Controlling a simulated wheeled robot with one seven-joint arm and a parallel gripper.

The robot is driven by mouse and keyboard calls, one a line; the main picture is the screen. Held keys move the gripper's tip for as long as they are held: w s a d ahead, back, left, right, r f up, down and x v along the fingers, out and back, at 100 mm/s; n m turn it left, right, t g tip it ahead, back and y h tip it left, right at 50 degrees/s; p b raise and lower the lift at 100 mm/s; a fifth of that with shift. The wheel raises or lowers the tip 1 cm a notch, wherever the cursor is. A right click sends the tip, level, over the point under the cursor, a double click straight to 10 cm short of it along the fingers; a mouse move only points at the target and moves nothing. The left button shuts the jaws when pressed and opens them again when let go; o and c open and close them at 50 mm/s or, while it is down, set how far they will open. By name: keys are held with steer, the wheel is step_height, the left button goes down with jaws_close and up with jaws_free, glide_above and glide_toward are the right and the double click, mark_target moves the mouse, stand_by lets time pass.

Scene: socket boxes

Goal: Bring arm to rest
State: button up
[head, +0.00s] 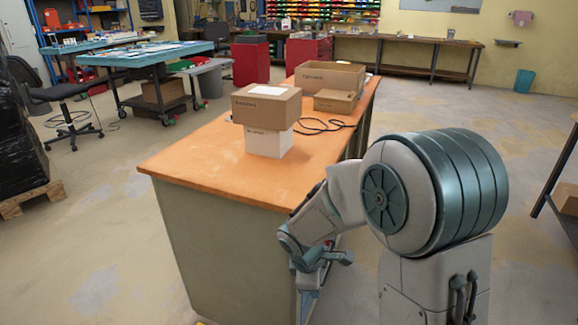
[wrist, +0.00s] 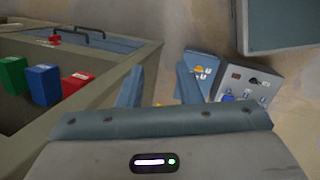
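My gripper (head: 318,258) hangs low beside the near right end of the orange-topped workbench (head: 200,165), below the level of its top. My arm is bent down from its large shoulder. In the wrist view the two fingers of my gripper (wrist: 159,80) stand apart with nothing held between them, so it is open. Beneath it, the wrist view shows an open grey compartment (wrist: 110,95) at the left with green, red and blue boxes (wrist: 46,84) in it.
On the workbench a brown carton (head: 267,103) sits on a white box (head: 268,142). A smaller carton (head: 335,102), an open carton (head: 330,76) and a black cable (head: 322,127) lie further back. A grey panel with small parts (wrist: 248,85) is right of the fingers.

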steer(key=s+d+r+m+p, duration=0.3)
steer(key=s+r+m+p, duration=0.1)
steer(key=r, duration=0.5)
steer(key=s+d+r+m+y+p, duration=0.1)
steer(key=s+d+r+m+p, duration=0.1)
steer(key=s+r+m+p, duration=0.2)
steer(key=s+d+r+m+t+y+p, duration=0.1)
steer(key=s+d+r+m+p, duration=0.2)
steer(key=r, duration=1.2)
steer(key=s+m+p, duration=0.2)
steer(key=s+m, duration=0.3)
steer(key=shift+s+d+r, duration=0.25)
steer(key=shift+d+r, duration=0.05)
steer(key=shift+r, duration=0.1)
